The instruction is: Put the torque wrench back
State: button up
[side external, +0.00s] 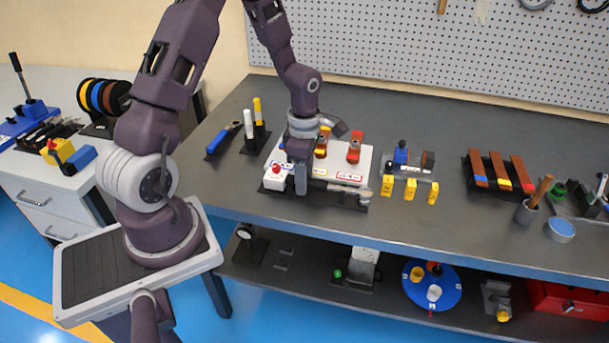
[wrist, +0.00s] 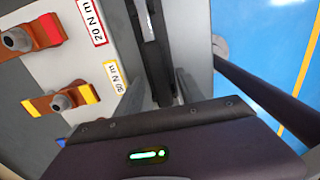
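The torque wrench appears to be the slim bar (side external: 348,189) along the front edge of the white fixture board, with its silvery end at the right. A dark bar beside the board in the wrist view (wrist: 152,50) looks like the same tool; much of it is hidden. My gripper (side external: 300,180) points down at the front of the board, at the left part of this bar. Its fingers are close to the bar, but I cannot tell whether they grip it. The white board (side external: 330,157) carries copper pieces with bolts, one red-marked and one yellow-marked, and torque labels.
A small white box with a red button (side external: 275,178) sits just left of my gripper. Upright markers (side external: 258,112) and blue pliers (side external: 223,138) stand behind left. Yellow-tagged parts (side external: 411,188) lie to the right. The bench's front edge is close; a lower shelf (side external: 390,300) holds other tools.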

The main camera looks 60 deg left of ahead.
jog(key=s+d+r+m+t, duration=0.1)
jog(key=d+r+m, duration=0.15)
jog(key=r, duration=0.65)
jog(key=s+d+r+m, duration=0.2)
jog(key=r+m, duration=0.2)
jog(key=r, duration=0.6)
jog(key=s+d+r+m+t, duration=0.2)
jog(key=s+d+r+m, duration=0.1)
jog(key=s+m, duration=0.4)
jog(key=s+d+r+m+t, duration=0.2)
jog(key=s+d+m, duration=0.4)
jog(key=m, duration=0.7)
jog(key=shift+s+r+t, duration=0.3)
jog(key=shift+s+r, duration=0.15)
jog(key=shift+s, duration=0.2)
jog(key=shift+a+m, duration=0.1)
jog(key=shift+m, duration=0.15)
